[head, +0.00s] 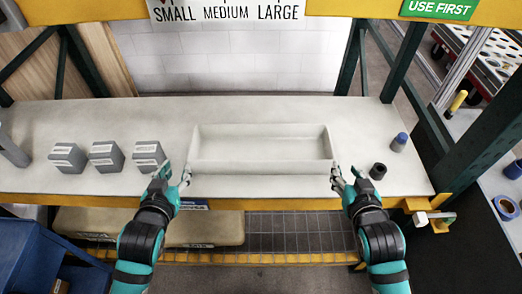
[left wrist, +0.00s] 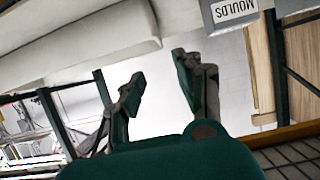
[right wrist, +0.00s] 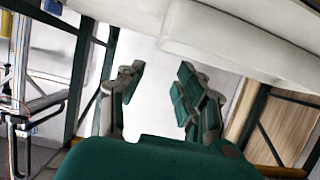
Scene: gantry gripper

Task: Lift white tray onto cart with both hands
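The white tray (head: 262,167), long and shallow, sits empty on the workbench near its front edge. My left gripper (head: 176,172) is at the tray's left end, and my right gripper (head: 346,174) is at its right end. In the left wrist view the left gripper's fingers (left wrist: 158,78) are apart with nothing between them, and the tray (left wrist: 95,38) shows beyond. In the right wrist view the right gripper's fingers (right wrist: 160,75) are also apart and empty, with the tray (right wrist: 240,35) above them. I cannot identify the cart for certain.
Grey mould boxes (head: 105,157) stand left of the tray on the workbench (head: 240,108). A dark cup (head: 378,171) and a blue-capped bottle (head: 399,141) stand to its right. A blue frame (head: 30,250) is at lower left. The bench behind the tray is clear.

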